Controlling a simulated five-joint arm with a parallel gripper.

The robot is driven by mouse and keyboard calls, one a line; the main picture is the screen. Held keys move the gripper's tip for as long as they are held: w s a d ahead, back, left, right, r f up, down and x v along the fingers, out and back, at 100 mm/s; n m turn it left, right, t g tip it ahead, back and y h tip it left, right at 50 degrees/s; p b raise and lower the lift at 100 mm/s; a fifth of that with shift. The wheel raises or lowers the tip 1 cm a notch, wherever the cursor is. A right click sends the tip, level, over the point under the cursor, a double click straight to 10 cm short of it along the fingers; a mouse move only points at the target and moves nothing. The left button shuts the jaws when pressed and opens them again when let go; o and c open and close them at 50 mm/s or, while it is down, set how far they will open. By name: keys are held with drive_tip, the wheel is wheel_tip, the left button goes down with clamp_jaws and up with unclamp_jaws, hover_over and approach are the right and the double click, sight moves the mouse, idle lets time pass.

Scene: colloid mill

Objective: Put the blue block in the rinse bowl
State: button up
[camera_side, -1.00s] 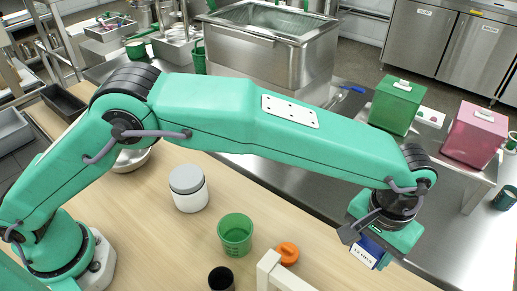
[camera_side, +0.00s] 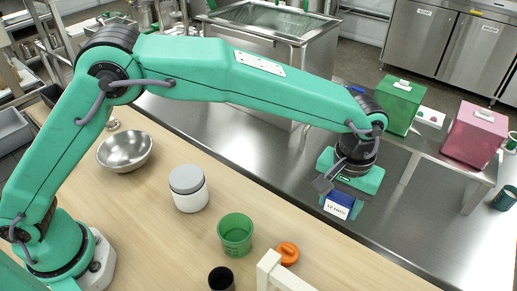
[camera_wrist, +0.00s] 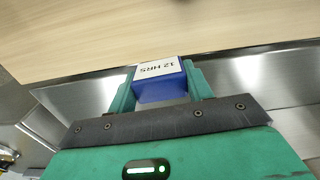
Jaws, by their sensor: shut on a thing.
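The blue block (camera_side: 338,206) has a white label reading "12 HRS" and is held at the end of my arm over the steel counter in the side view. In the wrist view the blue block (camera_wrist: 161,82) sits between the two green fingers. My gripper (camera_wrist: 160,90) is shut on it; it also shows in the side view (camera_side: 345,198). The silver rinse bowl (camera_side: 125,152) stands on the wooden table at the left, well away from my gripper. Its inside looks empty.
A white jar with a grey lid (camera_side: 188,188), a green cup (camera_side: 235,234), a black cup (camera_side: 221,279) and an orange ring-like piece (camera_side: 287,253) stand between the bowl and the table's front. Green (camera_side: 396,104) and pink boxes (camera_side: 474,134) stand at the right.

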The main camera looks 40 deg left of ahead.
drive_tip(key=w+a+r+n, duration=0.1)
drive_tip(key=a+n, duration=0.3)
drive_tip(key=a, duration=1)
drive_tip(key=w+a+r+n, duration=0.15)
drive_tip(key=a+n, duration=0.35)
drive_tip(key=a, duration=0.9)
drive_tip(key=s+a+f+n, duration=0.1)
drive_tip(key=s+a+n, duration=0.3)
drive_tip(key=s+a, duration=0.3)
drive_tip(key=s+a+n, duration=0.4)
drive_tip(key=s+a, duration=0.3)
drive_tip(key=a, duration=0.5)
drive_tip(key=shift+s+a+f, duration=0.3)
drive_tip(key=shift+s+f, duration=0.05)
drive_tip(key=shift+f, duration=0.05)
hover_over(129, 159)
wheel_tip(129, 159, down, 7)
drive_tip(key=shift+d, duration=0.1)
drive_tip(key=shift+f, duration=0.1)
